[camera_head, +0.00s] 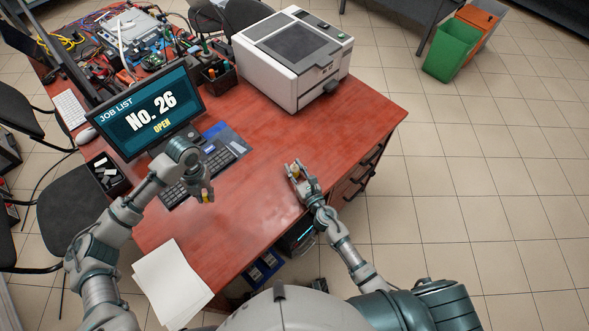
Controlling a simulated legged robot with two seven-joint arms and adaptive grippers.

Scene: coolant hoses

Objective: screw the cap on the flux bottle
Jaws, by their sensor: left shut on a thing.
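My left gripper (204,194) is over the desk in front of the keyboard, pointing down. It is shut on a small amber thing, mostly hidden by the fingers; whether this is the flux bottle or its cap I cannot tell. My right gripper (293,168) is over the desk's front right part, apart from the left one. A small yellowish patch shows between its fingers, too small to name, and whether the fingers are shut on it is unclear. No flux bottle or cap can be made out standing on the desk.
The red desk (240,210) is bare between the grippers. A monitor (150,112) and keyboard (212,172) stand behind the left gripper, a white printer-like machine (290,60) behind the right. Paper sheets (170,285) lie at the near left. A pen holder (218,76) stands beside the machine.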

